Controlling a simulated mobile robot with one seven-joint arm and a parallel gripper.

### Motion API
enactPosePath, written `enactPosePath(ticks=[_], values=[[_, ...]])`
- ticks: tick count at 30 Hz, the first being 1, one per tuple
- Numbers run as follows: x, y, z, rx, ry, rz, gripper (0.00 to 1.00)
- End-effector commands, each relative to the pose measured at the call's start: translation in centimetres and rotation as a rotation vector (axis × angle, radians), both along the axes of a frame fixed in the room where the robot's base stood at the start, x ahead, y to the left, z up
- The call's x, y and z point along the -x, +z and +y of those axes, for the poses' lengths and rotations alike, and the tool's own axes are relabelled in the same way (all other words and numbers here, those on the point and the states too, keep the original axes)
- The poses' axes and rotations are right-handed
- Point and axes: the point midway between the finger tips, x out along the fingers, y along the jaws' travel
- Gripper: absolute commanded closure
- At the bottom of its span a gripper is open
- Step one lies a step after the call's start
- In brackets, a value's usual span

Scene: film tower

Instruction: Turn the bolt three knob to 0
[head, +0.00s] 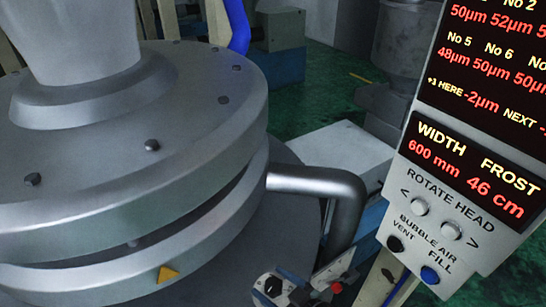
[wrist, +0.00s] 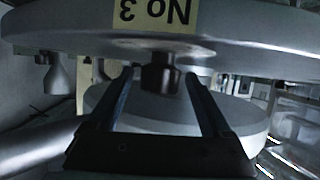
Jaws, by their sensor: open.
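In the wrist view, a yellow "No 3" label (wrist: 157,13) shows upside down on the rim of a grey metal disc (wrist: 60,30). Below the label a short dark bolt knob (wrist: 160,78) hangs under the disc. My gripper (wrist: 158,76) is open, with one finger on each side of this knob. Whether either finger touches it I cannot tell. The knob's setting is not readable. In the head view, the large grey round die (head: 120,190) fills the left; neither the No 3 label nor my gripper can be made out there.
A display panel (head: 470,150) with red and yellow readings stands at the right, with knobs and buttons below. A bent grey pipe (head: 325,185) runs beside the die. A small box with a red button (head: 336,287) is at the bottom. Another bolt fitting (wrist: 55,75) hangs at left.

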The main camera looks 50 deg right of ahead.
Motion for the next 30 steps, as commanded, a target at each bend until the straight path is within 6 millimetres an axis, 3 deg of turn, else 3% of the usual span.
enactPosePath(ticks=[6,20,30], values=[[-0.02,-0.01,0.02,0.0,0.0,0.0,0.18],[0.02,0.0,0.01,0.0,0.0,0.0,1.0],[0.03,-0.07,0.15,0.0,-0.049,0.0,1.0]])
